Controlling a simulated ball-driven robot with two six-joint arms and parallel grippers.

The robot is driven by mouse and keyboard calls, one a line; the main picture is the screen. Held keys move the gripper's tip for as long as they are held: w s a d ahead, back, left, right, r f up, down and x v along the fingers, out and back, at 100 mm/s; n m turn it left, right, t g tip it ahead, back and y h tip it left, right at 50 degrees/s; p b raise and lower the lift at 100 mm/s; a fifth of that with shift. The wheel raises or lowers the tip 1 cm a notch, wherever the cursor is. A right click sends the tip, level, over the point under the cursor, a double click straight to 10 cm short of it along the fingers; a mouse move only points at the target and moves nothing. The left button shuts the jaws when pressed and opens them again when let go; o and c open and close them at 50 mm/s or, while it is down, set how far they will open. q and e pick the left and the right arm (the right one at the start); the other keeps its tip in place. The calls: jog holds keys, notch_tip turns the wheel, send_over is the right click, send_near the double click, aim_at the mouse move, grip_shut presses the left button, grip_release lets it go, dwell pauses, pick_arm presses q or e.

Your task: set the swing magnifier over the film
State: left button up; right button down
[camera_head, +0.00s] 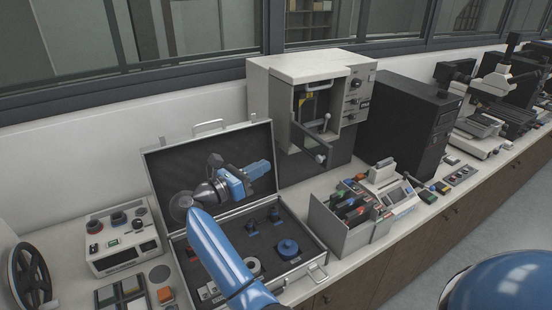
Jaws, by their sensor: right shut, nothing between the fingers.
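My right gripper (214,161) is small and dark at the end of my blue arm, in front of the open case's lid. It is shut, with nothing seen in it. A round greyish disc (178,207) shows just left of my arm's bend; I cannot tell whether it is the swing magnifier. A reel (29,277) stands at the far left edge and may carry film. I cannot make out any film under a magnifier. My arm hides part of the case and the bench behind it. My left gripper is not in view.
The open case (302,263) holds several small parts in dark foam. A grey box with knobs (120,240) stands left of it. Right of the case are a beige press cabinet (285,67), a rack with coloured handles (345,230), a black tower (405,110) and a microscope (490,90).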

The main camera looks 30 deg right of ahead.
notch_tip(320, 180, down, 2)
jog(key=s+m+g+y, duration=0.1)
jog(key=m, duration=0.1)
jog(key=p, duration=0.7)
send_near(318, 160)
jog(key=shift+m+g, duration=0.3)
jog(key=d, duration=0.3)
jog(key=w+d, duration=0.1)
jog(key=d, duration=0.1)
jog(key=shift+d+r, duration=0.15)
jog(key=shift+d, duration=0.7)
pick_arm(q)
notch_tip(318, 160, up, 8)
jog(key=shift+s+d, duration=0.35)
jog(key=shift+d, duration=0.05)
pick_arm(e)
jog(key=shift+w+f, duration=0.1)
jog(key=shift+f, duration=0.1)
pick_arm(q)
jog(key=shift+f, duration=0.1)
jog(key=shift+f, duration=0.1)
pick_arm(e)
jog(key=shift+d, duration=0.15)
